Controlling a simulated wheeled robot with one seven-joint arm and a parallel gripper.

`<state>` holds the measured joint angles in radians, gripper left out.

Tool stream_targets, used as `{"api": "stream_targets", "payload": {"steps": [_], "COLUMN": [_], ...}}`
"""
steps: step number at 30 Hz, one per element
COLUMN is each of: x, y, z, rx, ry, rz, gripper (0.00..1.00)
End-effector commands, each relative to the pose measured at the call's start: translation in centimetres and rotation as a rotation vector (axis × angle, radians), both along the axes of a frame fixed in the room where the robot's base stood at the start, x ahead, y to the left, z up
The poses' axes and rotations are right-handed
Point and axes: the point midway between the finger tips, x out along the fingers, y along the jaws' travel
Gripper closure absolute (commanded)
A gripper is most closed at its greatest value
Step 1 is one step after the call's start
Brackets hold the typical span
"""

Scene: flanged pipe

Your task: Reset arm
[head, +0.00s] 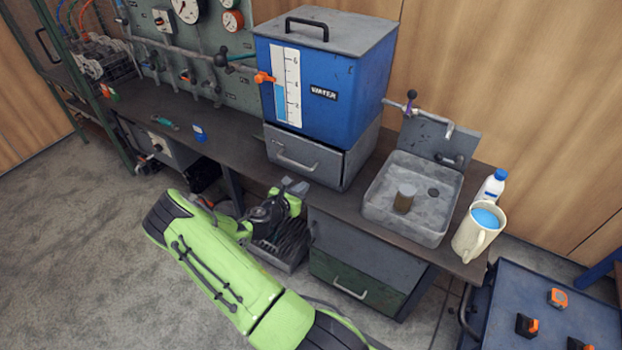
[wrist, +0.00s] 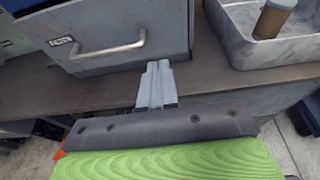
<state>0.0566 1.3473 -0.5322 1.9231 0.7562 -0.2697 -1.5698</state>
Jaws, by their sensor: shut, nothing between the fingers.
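My gripper (wrist: 157,82) points away from the wrist camera toward the bench edge, with its two grey fingers together and nothing between them. In the head view its fingertips (head: 295,187) show as a small grey shape just in front of the bench, below the grey drawer. My green arm stretches across the lower middle of the head view and hides part of the floor and the bench front. The fingers appear close to the bench edge in the wrist view; I cannot tell whether they touch it.
A blue water tank (head: 345,98) stands on a grey drawer unit (head: 308,158). To its right are a grey sink (head: 378,203) holding a small cylinder (head: 404,198), a mug (head: 466,243) and a bottle (head: 491,187). A blue cart (head: 497,293) stands at lower right. Carpet at left is clear.

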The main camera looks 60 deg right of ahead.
Motion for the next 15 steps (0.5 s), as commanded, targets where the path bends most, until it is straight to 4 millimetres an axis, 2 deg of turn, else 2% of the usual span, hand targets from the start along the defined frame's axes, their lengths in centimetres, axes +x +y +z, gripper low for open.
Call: {"api": "stream_targets", "payload": {"steps": [4,15], "x": [0.02,0.03], "y": [1.45,1.71], "z": [0.49,0.68], "rx": [0.000,0.008], "ry": [-0.001,-0.019], "rz": [0.002,-0.009], "gripper": [1.00,1.00]}}
